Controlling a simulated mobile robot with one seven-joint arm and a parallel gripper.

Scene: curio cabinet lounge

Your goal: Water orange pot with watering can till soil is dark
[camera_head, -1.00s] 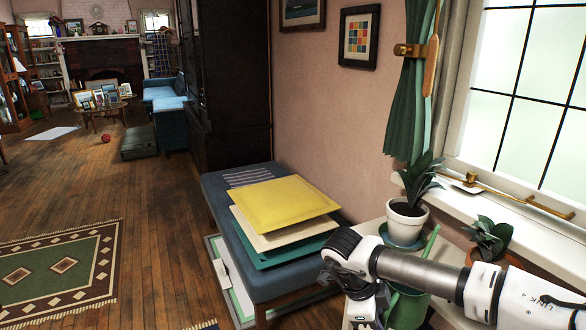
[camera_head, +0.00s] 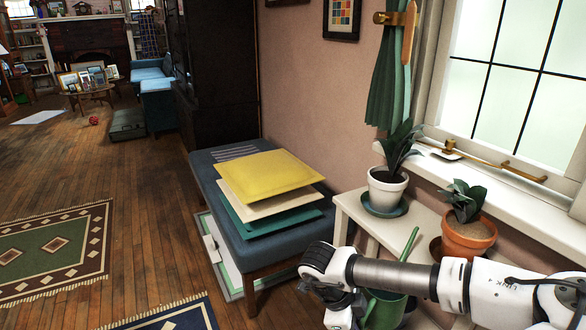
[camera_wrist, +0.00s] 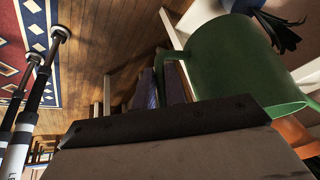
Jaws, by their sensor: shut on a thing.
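The orange pot (camera_head: 468,237) holds a green-leaved plant and stands at the right end of the white table, under the window sill. Its soil looks light tan. The green watering can (camera_head: 384,310) is low at the bottom of the head view, with its thin spout pointing up. It also fills the upper right of the wrist view (camera_wrist: 235,62), with an edge of the orange pot (camera_wrist: 296,136) beyond it. My gripper (camera_head: 350,313) is shut on the watering can, to the left of the orange pot and lower in the picture.
A white pot (camera_head: 386,188) with a plant stands on a green saucer at the table's back end. The white table (camera_head: 352,208) is beside the sill (camera_head: 505,185). A blue bench (camera_head: 225,222) with stacked folders stands left. The wooden floor has open room.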

